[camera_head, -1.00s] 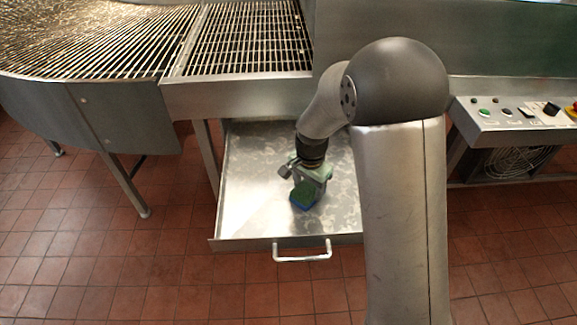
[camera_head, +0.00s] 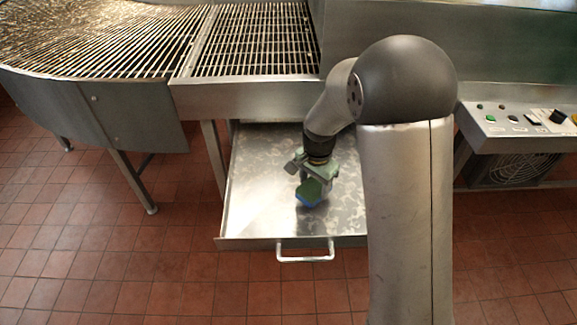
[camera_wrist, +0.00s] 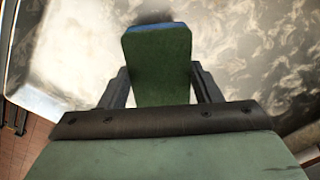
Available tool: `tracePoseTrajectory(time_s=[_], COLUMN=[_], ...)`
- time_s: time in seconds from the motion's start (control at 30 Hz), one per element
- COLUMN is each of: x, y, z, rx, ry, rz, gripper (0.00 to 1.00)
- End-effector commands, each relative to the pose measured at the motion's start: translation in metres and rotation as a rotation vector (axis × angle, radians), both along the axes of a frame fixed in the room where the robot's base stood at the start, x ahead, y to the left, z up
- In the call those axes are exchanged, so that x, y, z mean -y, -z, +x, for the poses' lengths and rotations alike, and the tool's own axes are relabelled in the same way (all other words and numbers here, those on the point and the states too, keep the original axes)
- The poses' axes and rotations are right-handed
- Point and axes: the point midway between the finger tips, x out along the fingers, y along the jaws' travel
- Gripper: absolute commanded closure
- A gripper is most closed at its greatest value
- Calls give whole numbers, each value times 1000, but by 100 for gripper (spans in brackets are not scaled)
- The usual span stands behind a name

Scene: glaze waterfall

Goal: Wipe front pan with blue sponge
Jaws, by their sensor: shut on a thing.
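The front pan (camera_head: 262,212) is a shallow metal drawer-like tray pulled out below the conveyor, with a handle at its front. Its floor has cloudy, patchy marks, clearer on the right side. My gripper (camera_head: 311,180) is over the middle of the pan, shut on the blue sponge (camera_head: 309,194), which has a green face and a blue edge. In the wrist view the sponge (camera_wrist: 160,62) stands out between both fingers, with the marked pan floor (camera_wrist: 245,60) beyond it. I cannot tell whether the sponge touches the floor. My arm hides the pan's right side.
The slatted conveyor (camera_head: 255,40) and its metal frame stand above and behind the pan. The pan's handle (camera_head: 305,252) sticks out in front. A control panel (camera_head: 520,117) with buttons is at the right. Red tiled floor lies clear in front and left.

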Motion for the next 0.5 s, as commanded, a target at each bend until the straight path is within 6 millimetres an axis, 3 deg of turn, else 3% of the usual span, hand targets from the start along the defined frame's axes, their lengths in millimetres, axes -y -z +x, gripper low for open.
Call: tracePoseTrajectory(time_s=[0.5], x=[4], y=[-50], z=[0], rx=[-1], ry=[7], rz=[0], gripper=[64])
